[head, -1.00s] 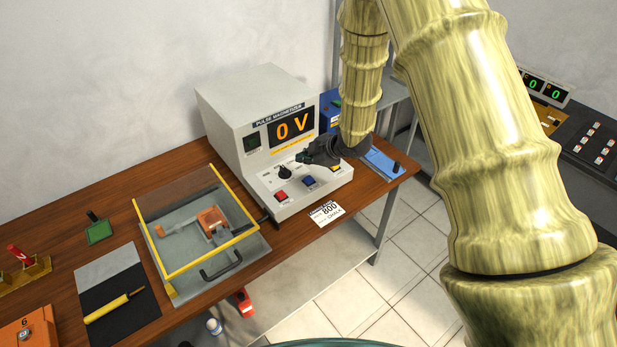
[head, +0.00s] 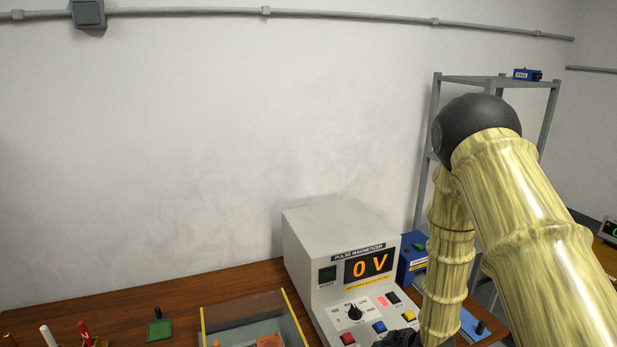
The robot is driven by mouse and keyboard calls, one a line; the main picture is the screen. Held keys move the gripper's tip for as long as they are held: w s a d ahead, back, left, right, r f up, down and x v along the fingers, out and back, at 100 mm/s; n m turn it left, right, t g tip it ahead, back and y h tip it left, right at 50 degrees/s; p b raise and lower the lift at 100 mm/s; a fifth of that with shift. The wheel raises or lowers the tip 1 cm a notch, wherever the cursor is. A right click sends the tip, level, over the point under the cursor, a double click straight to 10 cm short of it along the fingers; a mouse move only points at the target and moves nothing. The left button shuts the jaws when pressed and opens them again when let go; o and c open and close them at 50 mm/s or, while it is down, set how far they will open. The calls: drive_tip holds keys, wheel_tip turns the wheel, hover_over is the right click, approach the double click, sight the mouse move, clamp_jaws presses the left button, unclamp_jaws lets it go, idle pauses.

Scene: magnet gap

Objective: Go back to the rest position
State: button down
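My gripper (head: 401,339) shows only as a dark shape at the bottom edge of the head view. It is in front of the lower right of the pulse magnetizer's control panel. Its fingers are mostly cut off by the frame, so I cannot see whether they are open or hold anything. The grey pulse magnetizer (head: 318,222) stands on the wooden table and its display reads 0 V. Its panel has a black knob (head: 354,312) and a red button (head: 348,338), a blue button (head: 379,327) and a yellow button (head: 408,316).
A clear-lidded box with a yellow frame (head: 203,325) stands left of the magnetizer. A green block with a black knob (head: 160,330) is farther left on the table (head: 60,315). A blue box (head: 405,270) and a grey shelf frame (head: 432,120) are at the right.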

drive_tip(key=s+f+m+g+h, duration=0.15)
drive_tip(key=s+f+m, duration=0.3)
drive_tip(key=s, duration=0.85)
drive_tip(key=s+f+m+g+h, duration=0.1)
drive_tip(key=s+f+m+g, duration=0.3)
drive_tip(key=s, duration=0.9)
drive_tip(key=s+f+m+g+h, duration=0.1)
drive_tip(key=s+f+m, duration=0.35)
drive_tip(key=s, duration=0.85)
wheel_tip(320, 180, down, 8)
drive_tip(key=d+n+b, duration=0.1)
drive_tip(key=b, duration=0.5)
drive_tip(key=shift+r, duration=0.2)
